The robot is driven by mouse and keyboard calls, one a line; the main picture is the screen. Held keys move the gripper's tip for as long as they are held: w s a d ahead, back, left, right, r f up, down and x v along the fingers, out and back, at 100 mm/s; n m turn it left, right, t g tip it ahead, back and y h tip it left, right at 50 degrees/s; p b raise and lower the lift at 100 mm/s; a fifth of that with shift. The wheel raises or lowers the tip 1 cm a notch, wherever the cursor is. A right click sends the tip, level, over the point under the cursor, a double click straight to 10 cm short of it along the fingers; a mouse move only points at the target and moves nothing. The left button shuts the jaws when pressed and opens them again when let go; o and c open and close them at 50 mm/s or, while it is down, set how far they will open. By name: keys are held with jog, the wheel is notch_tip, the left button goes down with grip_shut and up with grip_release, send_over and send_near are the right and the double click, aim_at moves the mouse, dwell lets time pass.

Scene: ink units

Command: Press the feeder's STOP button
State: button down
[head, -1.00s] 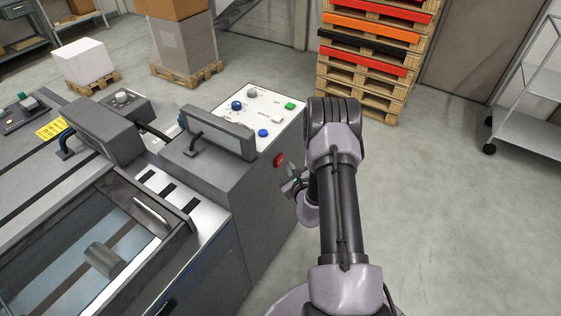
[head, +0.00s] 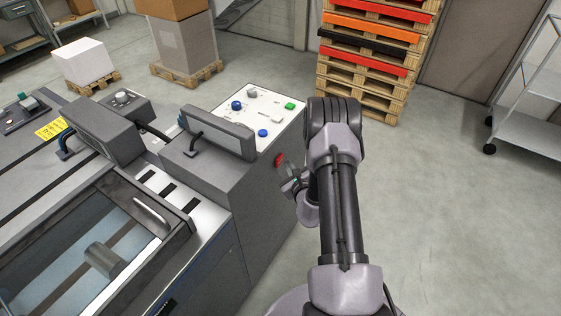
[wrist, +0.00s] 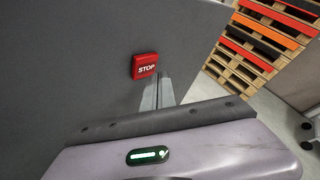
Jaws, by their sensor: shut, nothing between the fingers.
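The red STOP button (wrist: 145,66) is on the machine's dark grey side panel, with its white lettering readable in the wrist view. It also shows in the head view as a small red block (head: 279,160). My gripper (wrist: 161,90) is shut and empty, its fingers just below and right of the button in the wrist view. In the head view my gripper (head: 290,180) is small and partly hidden by my arm, beside the panel below the button. I see no clear contact between fingertips and button.
The feeder's top panel (head: 259,97) carries several other buttons, blue, green and white. A grey box-shaped unit (head: 219,133) stands beside it. A pallet stack (head: 360,85) is behind my arm, and a metal rack (head: 530,130) stands at right. The floor on the right is open.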

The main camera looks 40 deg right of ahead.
jog(key=shift+w+a, duration=0.15)
jog(key=shift+w, duration=0.25)
jog(key=shift+w+a, duration=0.15)
jog(key=shift+w, duration=0.25)
dwell(0.7)
jog(key=shift+s+d, duration=0.3)
jog(key=shift+s, duration=0.5)
jog(key=shift+s+d+b, duration=0.15)
jog(key=shift+s+d, duration=0.15)
jog(key=shift+s, duration=0.45)
jog(key=shift+s+d+b, duration=0.1)
jog(key=shift+s+d, duration=0.25)
jog(key=shift+s, duration=0.45)
jog(key=shift+s+d+b, duration=0.15)
jog(key=shift+s+d, duration=0.15)
jog(key=shift+s, duration=0.45)
